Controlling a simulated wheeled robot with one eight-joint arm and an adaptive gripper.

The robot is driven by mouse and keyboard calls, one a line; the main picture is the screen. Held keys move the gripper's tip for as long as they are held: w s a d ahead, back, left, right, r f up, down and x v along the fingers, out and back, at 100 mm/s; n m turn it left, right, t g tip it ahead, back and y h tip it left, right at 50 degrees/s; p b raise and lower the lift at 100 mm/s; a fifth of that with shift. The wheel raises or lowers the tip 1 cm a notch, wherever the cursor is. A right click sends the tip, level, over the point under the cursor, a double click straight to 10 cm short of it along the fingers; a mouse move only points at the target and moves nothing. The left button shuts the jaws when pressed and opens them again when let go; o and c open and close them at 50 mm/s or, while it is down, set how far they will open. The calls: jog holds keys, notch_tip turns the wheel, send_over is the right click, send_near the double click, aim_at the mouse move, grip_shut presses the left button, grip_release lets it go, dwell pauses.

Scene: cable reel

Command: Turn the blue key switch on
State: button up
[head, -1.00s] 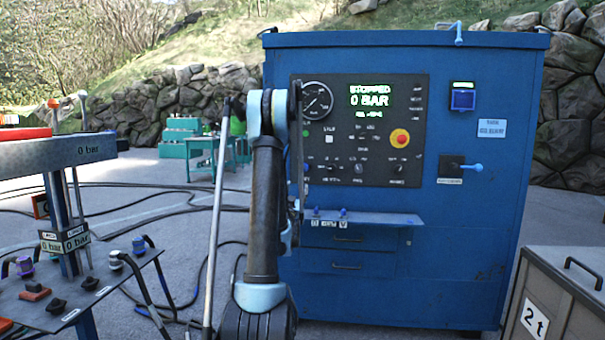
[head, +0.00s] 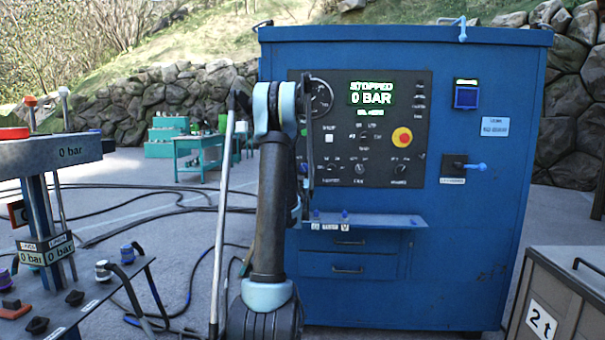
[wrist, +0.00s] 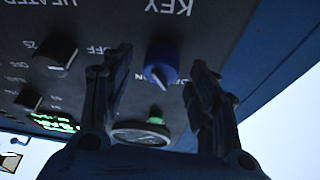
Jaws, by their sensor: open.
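The blue key switch (wrist: 161,66) sits on the dark control panel below the printed word KEY, which appears upside down in the wrist view. My gripper (wrist: 158,72) is open, with one finger on each side of the switch and a gap showing on both sides. I cannot tell how far the fingertips are from the panel. An ON mark shows beside the switch, partly hidden by a finger. In the head view, the control panel (head: 420,125) is on the blue cabinet (head: 470,250), and my arm hides the switch and most of the gripper.
A black knob (wrist: 55,57) and a round gauge (wrist: 141,134) are near my fingers. The display (head: 371,93) reads STOPPED, 0 BAR. A shelf (head: 375,221) juts out below the panel. A lever stand (head: 50,155) is at left and a 2 t crate (head: 570,300) at right.

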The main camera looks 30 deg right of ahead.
jog(key=shift+w+d+r, duration=0.3)
jog(key=shift+w+d, duration=0.05)
jog(key=shift+w, duration=0.2)
jog(key=shift+a, duration=0.1)
jog(key=c, duration=1.1)
jog(key=shift+o, duration=0.2)
jog(key=shift+m, duration=0.6)
jog(key=m+g+h, duration=0.1)
jog(key=m, duration=0.2)
jog(key=m+g+h, duration=0.1)
jog(key=m+g, duration=0.1)
jog(key=m, duration=0.1)
jog(key=shift+w+a, duration=0.15)
jog(key=m+g, duration=0.1)
jog(key=m, duration=0.3)
jog(key=m+g, duration=0.2)
jog(key=m, duration=0.2)
jog(key=shift+r, duration=0.1)
jog(key=shift+m, duration=0.4)
